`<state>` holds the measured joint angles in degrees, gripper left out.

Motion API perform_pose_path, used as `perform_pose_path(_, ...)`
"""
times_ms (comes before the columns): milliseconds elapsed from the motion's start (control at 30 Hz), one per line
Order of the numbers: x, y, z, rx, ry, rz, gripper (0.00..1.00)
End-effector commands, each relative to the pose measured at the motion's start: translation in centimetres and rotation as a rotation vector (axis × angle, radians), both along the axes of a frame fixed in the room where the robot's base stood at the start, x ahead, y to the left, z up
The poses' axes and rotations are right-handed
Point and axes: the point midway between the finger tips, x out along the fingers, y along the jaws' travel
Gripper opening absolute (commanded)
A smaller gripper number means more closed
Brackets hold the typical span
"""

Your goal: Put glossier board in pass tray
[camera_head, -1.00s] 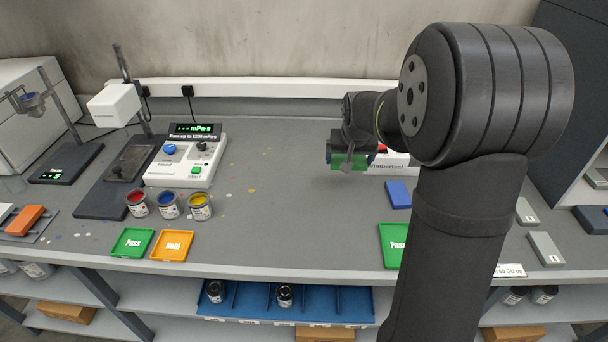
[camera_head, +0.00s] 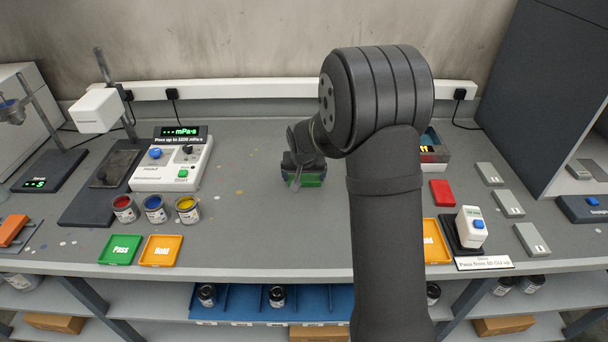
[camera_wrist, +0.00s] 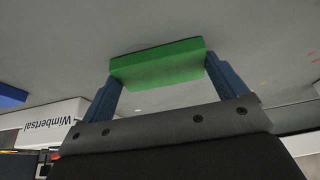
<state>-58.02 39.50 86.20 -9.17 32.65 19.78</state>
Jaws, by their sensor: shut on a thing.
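My gripper (camera_head: 302,172) is shut on a green board (camera_head: 308,181) and holds it over the middle of the bench. The wrist view shows the green board (camera_wrist: 158,64) between the two blue-grey fingers. A red board (camera_head: 442,193) lies on the bench to the right of my arm. Part of a blue board (camera_wrist: 12,96) shows at the left edge of the wrist view; my arm hides it in the head view. One green Pass tray (camera_head: 120,250) stands at the front left. A second Pass tray, near the gloss meter, is hidden behind my arm now.
An orange Hold tray (camera_head: 161,251) stands beside the left Pass tray, another Hold tray (camera_head: 437,242) right of my arm. The gloss meter (camera_head: 471,229) has a sign (camera_head: 484,263) about 60 GU. Paint cans (camera_head: 155,209) and a viscometer (camera_head: 173,165) stand left. The bench centre is clear.

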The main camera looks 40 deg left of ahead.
Motion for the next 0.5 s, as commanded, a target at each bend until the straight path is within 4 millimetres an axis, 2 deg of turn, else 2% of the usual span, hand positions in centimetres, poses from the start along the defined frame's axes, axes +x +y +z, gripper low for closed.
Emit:
perform_pose_path(233, 0.02, 0.00, -0.24, 0.000, 0.000, 0.000, 0.64)
perform_pose_path(267, 0.02, 0.00, -0.27, 0.001, -0.001, 0.000, 0.92)
perform_pose_path(300, 0.02, 0.01, -0.24, 0.001, -0.001, 0.000, 1.00)
perform_pose_path(500, 0.02, 0.00, -0.21, 0.001, -0.001, 0.000, 1.00)
